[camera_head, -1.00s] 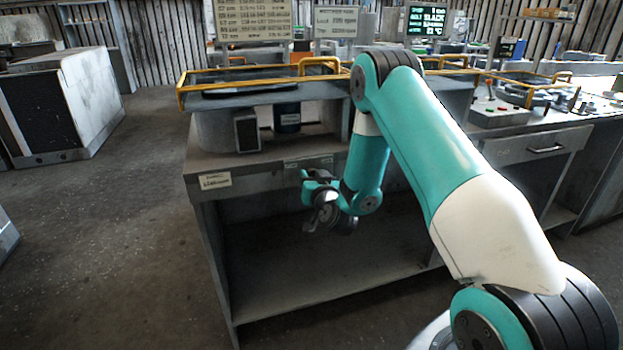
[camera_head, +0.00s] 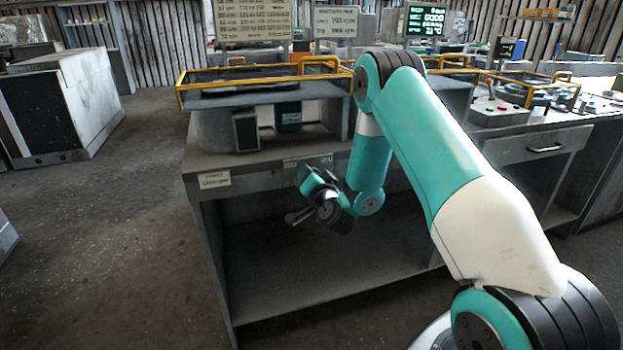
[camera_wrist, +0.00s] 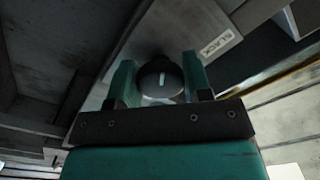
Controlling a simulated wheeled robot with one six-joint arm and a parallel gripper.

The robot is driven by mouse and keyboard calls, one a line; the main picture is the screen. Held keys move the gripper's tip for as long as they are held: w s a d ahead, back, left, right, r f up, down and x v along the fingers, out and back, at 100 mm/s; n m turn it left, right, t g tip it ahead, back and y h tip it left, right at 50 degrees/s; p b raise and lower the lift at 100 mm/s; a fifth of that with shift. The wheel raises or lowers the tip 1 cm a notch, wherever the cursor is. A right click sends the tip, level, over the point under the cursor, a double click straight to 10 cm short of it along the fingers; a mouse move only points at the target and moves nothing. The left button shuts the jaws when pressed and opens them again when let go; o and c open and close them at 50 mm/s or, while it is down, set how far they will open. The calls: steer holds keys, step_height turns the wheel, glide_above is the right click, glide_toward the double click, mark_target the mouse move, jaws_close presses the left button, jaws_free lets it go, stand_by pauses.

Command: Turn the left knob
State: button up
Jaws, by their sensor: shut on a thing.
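In the wrist view a round dark knob (camera_wrist: 160,90) with a pale pointer line sits between the two teal fingers of my gripper (camera_wrist: 158,66). The fingers are shut on its sides. A small label (camera_wrist: 217,46), which seems to read "SLACK", is on the panel beside it. In the head view my gripper (camera_head: 305,175) is at the front panel of the bench (camera_head: 245,181), close to small labels there. The knob is hidden behind my gripper and wrist in that view.
A yellow-railed frame (camera_head: 240,82) stands on the bench above a grey housing (camera_head: 213,128). A green-text display (camera_head: 428,19) hangs at the back.

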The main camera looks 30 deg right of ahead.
steer(key=shift+f+m, duration=0.1)
steer(key=shift+m, duration=0.5)
steer(key=o, duration=0.9)
